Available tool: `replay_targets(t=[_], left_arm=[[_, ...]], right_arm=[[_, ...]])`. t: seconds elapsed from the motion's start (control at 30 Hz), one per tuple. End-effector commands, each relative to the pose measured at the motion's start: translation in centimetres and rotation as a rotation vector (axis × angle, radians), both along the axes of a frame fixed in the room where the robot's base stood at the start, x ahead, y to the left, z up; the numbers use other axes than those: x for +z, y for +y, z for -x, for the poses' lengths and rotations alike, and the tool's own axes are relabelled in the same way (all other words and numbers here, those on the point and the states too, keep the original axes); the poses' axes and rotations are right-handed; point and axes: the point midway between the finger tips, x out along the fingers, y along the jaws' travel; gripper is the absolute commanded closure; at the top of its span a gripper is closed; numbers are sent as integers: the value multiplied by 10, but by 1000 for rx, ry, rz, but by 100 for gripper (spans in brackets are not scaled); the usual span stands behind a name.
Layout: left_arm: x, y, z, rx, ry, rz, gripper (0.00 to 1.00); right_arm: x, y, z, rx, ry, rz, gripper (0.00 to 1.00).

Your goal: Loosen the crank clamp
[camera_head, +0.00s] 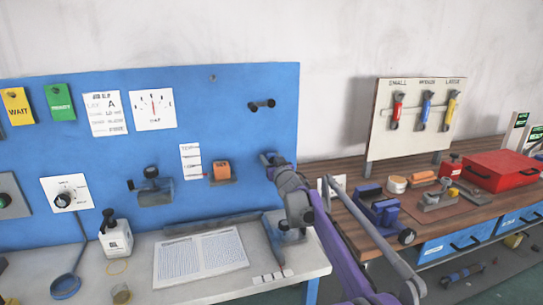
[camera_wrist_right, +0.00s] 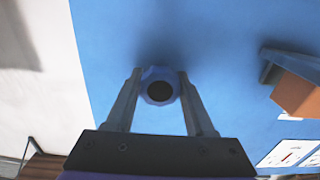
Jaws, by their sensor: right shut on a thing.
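My right gripper (camera_head: 268,158) is at the lower right of the blue wall panel. In the right wrist view its two fingers (camera_wrist_right: 160,88) stand on either side of a round blue-grey knob with a dark centre (camera_wrist_right: 159,90), shut on it. I take this knob to be part of the crank clamp; a body or crank arm behind it cannot be made out. In the head view the gripper hides the knob. My left gripper is not in view.
An orange block (camera_head: 221,170) on a bracket sits left of the gripper; it also shows in the right wrist view (camera_wrist_right: 299,96). A dark fixture (camera_head: 152,190) is further left.

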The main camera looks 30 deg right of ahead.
Motion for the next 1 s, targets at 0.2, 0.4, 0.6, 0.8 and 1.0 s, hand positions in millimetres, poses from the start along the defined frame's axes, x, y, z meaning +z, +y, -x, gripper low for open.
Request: replay_targets(t=[0.2,0.4,0.6,0.8,1.0], left_arm=[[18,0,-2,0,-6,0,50],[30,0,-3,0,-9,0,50],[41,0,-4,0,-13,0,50],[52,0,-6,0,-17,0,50],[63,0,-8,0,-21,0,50]], right_arm=[[4,0,0,0,46,202,100],[3,1,0,0,91,385,100],[3,1,0,0,134,570,100],[3,1,-1,0,178,754,100],[3,1,-1,0,223,939,100]])
